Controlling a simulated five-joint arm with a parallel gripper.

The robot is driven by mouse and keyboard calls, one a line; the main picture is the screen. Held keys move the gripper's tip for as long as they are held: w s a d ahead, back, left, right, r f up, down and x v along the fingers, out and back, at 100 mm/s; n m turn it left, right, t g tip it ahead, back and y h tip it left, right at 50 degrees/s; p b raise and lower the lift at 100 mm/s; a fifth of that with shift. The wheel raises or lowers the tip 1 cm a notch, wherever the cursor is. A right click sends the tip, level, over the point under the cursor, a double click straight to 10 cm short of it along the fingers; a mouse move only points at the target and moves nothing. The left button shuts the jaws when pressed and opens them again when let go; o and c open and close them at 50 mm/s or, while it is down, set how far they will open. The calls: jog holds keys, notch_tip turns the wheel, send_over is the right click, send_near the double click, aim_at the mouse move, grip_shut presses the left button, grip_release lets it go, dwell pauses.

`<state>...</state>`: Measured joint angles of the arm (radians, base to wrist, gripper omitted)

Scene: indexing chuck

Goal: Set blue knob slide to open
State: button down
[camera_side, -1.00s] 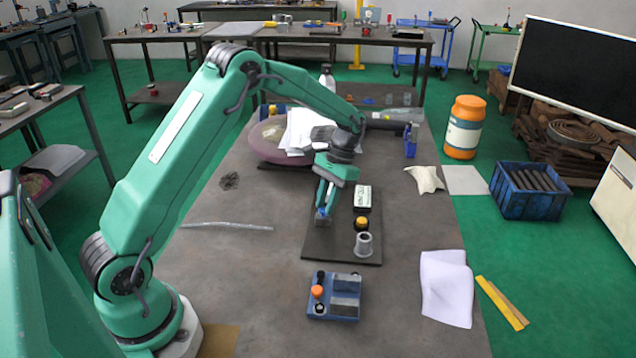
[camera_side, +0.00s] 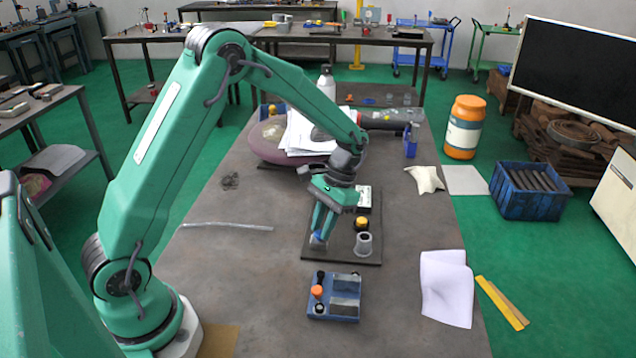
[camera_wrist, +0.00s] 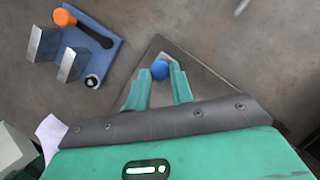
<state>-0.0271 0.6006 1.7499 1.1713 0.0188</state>
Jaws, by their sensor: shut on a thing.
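The blue knob (camera_wrist: 160,69) sits between the two fingertips of my gripper (camera_wrist: 161,76) in the wrist view. My gripper (camera_side: 318,242) is shut on the knob, low over the front left part of a dark base plate (camera_side: 343,259). In the side view the fingers mostly hide the knob and its slide. The marks for the slide's positions cannot be read.
A yellow-topped knob (camera_side: 361,223) and a grey hollow cylinder (camera_side: 363,244) stand on the plate, right of my gripper. A blue fixture (camera_side: 345,283) with an orange knob lies in front. White paper (camera_side: 446,288) lies right.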

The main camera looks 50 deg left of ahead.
jog(key=c, duration=1.2)
grip_release()
jog(key=shift+s+d, duration=0.2)
jog(key=shift+c, duration=0.2)
jog(key=v, duration=0.8)
